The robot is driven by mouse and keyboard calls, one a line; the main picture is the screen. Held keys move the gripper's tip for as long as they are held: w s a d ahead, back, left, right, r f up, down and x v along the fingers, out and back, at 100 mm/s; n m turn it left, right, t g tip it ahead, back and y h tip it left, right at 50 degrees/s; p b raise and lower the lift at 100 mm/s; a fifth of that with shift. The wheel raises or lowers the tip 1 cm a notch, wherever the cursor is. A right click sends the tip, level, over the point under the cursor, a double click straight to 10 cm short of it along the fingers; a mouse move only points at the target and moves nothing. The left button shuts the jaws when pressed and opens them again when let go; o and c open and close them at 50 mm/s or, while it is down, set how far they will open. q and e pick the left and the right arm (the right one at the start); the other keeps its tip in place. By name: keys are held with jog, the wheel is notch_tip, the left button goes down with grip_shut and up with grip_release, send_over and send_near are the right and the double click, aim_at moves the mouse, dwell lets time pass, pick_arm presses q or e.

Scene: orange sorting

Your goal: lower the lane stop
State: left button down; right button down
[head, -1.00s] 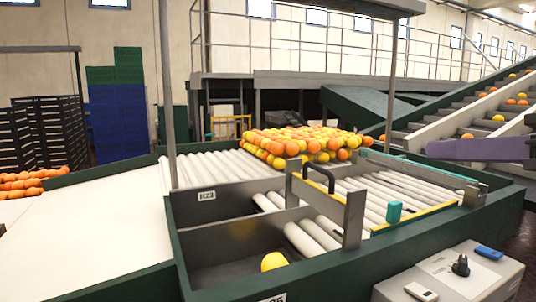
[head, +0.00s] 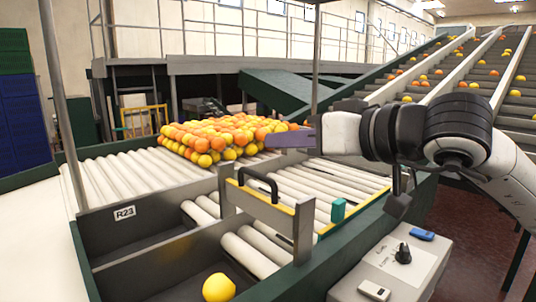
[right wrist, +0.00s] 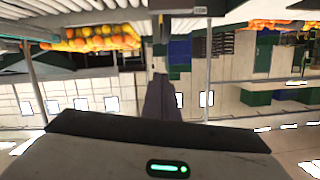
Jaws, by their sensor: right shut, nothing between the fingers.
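The lane stop is a grey plate (head: 265,208) held between two upright posts across the rollers, with a black looped handle (head: 258,184) on top. I cannot tell exactly how high its lower edge sits above the rollers. My right gripper (head: 288,138), with purple fingers, comes in from the right in the head view. It is shut and empty, above and a little right of the handle in the picture, apart from it. Its fingers also show in the right wrist view (right wrist: 162,98). My left gripper is not in view.
Oranges and yellow fruit (head: 215,137) lie piled on the roller bed (head: 120,172) behind. A teal block (head: 337,210) sits on the lane's right edge. One yellow fruit (head: 219,288) lies in the front bin. A grey control box (head: 400,270) stands at front right.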

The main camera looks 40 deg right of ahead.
aim_at(268, 178)
jog(key=w+f, duration=0.1)
jog(key=f, duration=0.2)
jog(key=w+a+f, duration=0.1)
jog(key=shift+w+f+p, duration=0.25)
jog(key=shift+w+p, duration=0.05)
jog(key=shift+p, duration=0.1)
jog(key=shift+a, duration=0.1)
